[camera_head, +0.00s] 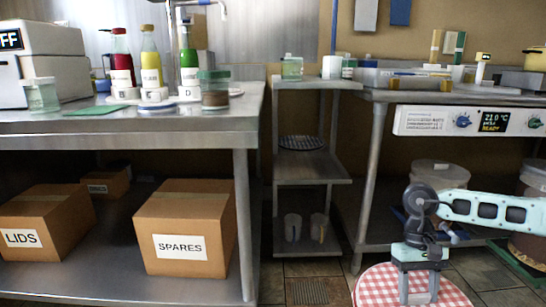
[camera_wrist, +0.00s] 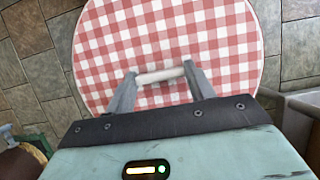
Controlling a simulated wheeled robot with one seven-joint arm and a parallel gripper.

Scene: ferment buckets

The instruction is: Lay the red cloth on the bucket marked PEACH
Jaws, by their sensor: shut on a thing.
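The red cloth (camera_head: 375,287) is a round red-and-white checked piece with a pale edge, at the bottom right of the head view. It fills the top of the wrist view (camera_wrist: 215,35). A short white bar (camera_wrist: 160,76) lies across the cloth's middle. My gripper (camera_head: 418,290) is above the cloth, its fingers (camera_wrist: 160,73) shut on the ends of this bar. What lies beneath the cloth is hidden, and I cannot tell whether it rests on anything. No PEACH mark is readable in either view.
A pale-lidded bucket (camera_head: 440,172) stands under the right bench, behind my arm. Another bucket with dark contents (camera_head: 527,248) is at the right edge. A steel table (camera_head: 200,118) is at left, with boxes marked SPARES (camera_head: 187,225) and LIDS (camera_head: 45,225) below. Tiled floor shows between.

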